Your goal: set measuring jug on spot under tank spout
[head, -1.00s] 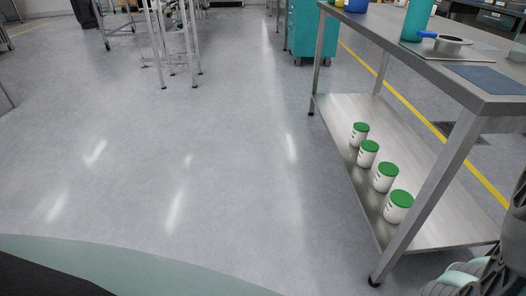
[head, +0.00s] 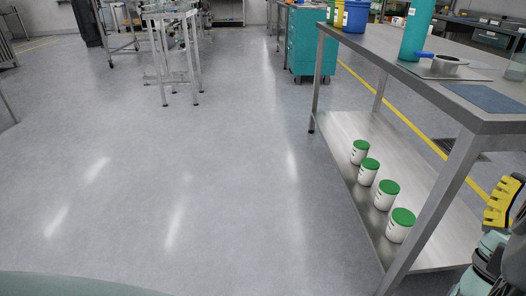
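On the steel bench (head: 425,84) at the right stands a tall teal cylinder (head: 417,30), cut off by the top edge. Beside it a small round metal vessel with a blue handle (head: 446,66) sits on a flat plate. A pale, see-through object (head: 516,66) is cut off at the right edge; I cannot tell if it is the measuring jug. No tank spout can be made out. A yellow-and-black part of my gripper (head: 503,200) shows at the right edge, in front of the bench; its fingertips are not clear, nor whether it holds anything.
Several white jars with green lids (head: 387,195) stand on the bench's lower shelf (head: 345,128). A blue mat (head: 485,98) lies on the bench, with yellow and blue tubs (head: 356,16) at its far end. A teal cabinet (head: 308,45) stands behind.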

